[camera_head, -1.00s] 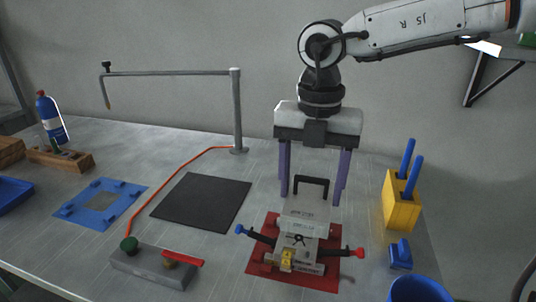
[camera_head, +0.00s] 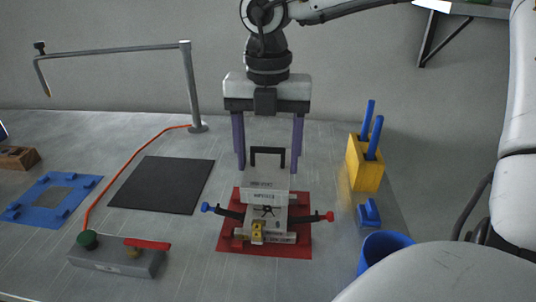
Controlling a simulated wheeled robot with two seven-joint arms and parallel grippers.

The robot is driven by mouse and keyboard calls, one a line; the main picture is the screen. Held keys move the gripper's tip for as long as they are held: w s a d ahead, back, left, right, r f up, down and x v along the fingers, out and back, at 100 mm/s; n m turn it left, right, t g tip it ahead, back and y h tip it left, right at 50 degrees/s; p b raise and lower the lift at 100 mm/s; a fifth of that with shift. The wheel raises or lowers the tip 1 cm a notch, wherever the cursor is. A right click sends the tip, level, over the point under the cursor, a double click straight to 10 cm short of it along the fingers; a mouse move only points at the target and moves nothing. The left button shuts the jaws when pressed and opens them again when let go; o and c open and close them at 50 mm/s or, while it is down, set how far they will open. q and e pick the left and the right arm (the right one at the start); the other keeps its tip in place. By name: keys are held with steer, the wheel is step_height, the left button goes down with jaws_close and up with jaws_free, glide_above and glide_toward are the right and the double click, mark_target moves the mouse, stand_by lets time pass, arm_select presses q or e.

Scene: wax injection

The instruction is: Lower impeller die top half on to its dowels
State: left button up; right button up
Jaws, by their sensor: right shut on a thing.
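The impeller die top half (camera_head: 264,187) is a pale grey labelled block with a black handle (camera_head: 267,151) on top. My right gripper (camera_head: 268,165) comes down from above with its two purple fingers on either side of the block, shut on it. Below and in front is the lower part of the die (camera_head: 279,237), with a brass-yellow fitting (camera_head: 257,232), on a red mat (camera_head: 228,243). Two dark arms with a blue and a red knob stick out at its sides. The dowels and any gap between the halves cannot be made out. My left gripper is not in view.
A black mat (camera_head: 163,185) and a blue frame (camera_head: 47,200) lie to the left. A grey block with green and red handles (camera_head: 117,262) stands front left. A yellow holder (camera_head: 363,170) and a blue cup (camera_head: 384,248) stand right. A grey post (camera_head: 192,90) rises behind.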

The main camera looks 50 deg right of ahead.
mark_target(267, 165)
step_height(267, 165, down, 2)
steer(key=shift+b, duration=0.75)
steer(key=shift+f+b, duration=0.9)
steer(key=shift+f, duration=0.05)
arm_select(q)
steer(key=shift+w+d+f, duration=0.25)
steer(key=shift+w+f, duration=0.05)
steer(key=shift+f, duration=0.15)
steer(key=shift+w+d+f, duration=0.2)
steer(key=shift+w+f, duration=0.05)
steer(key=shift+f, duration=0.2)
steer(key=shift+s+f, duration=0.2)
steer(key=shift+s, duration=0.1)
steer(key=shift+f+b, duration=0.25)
steer(key=shift+b, duration=0.05)
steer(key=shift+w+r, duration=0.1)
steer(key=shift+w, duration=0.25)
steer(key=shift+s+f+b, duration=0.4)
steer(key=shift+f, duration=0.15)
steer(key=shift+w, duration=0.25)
arm_select(e)
steer(key=shift+f, duration=0.1)
arm_select(q)
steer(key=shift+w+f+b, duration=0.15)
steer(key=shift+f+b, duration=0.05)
steer(key=shift+b, duration=0.2)
arm_select(e)
steer(key=shift+f, duration=0.3)
